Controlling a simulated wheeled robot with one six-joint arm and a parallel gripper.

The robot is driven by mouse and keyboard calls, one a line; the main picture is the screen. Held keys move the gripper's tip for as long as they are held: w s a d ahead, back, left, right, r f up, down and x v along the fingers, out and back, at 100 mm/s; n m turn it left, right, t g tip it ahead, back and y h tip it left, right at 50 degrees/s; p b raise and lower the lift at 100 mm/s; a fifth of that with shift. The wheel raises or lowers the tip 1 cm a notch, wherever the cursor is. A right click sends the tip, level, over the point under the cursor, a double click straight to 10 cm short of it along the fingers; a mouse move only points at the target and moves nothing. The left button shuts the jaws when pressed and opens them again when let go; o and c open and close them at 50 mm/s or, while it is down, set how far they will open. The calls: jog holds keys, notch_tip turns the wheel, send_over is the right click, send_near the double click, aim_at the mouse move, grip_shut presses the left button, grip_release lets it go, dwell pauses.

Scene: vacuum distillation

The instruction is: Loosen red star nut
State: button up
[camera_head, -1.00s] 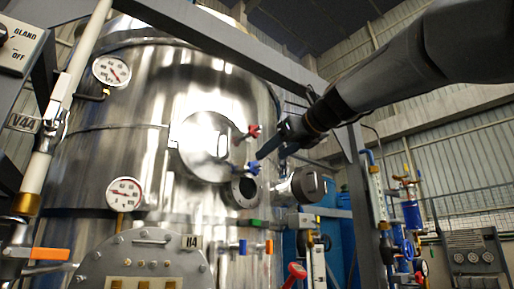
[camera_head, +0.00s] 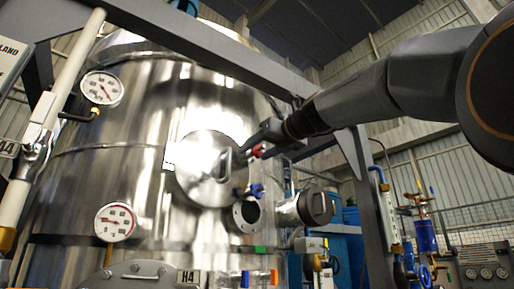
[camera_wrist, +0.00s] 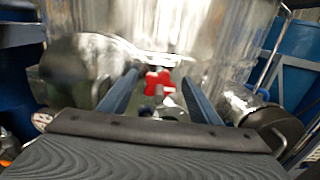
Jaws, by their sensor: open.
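The red star nut (camera_head: 258,150) sits at the upper right edge of the round steel hatch cover (camera_head: 203,168) on the tank. My gripper (camera_head: 257,140) is right beside the nut in the head view, and its tip partly overlaps it. In the wrist view the red star nut (camera_wrist: 160,82) shows between the two blue-grey fingers of my gripper (camera_wrist: 162,80), near their tips. The fingers are apart, with visible space on both sides of the nut. Whether either finger touches the nut cannot be told.
A blue star nut (camera_head: 256,190) sits lower on the hatch edge, above an open round port (camera_head: 246,214). A steel round cover (camera_head: 318,207) sticks out to the right. A grey frame post (camera_head: 367,210) stands close below my arm. Pressure gauges (camera_head: 102,88) are at left.

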jog(key=c, duration=1.1)
jog(key=shift+o, duration=0.2)
jog(key=shift+n, duration=0.3)
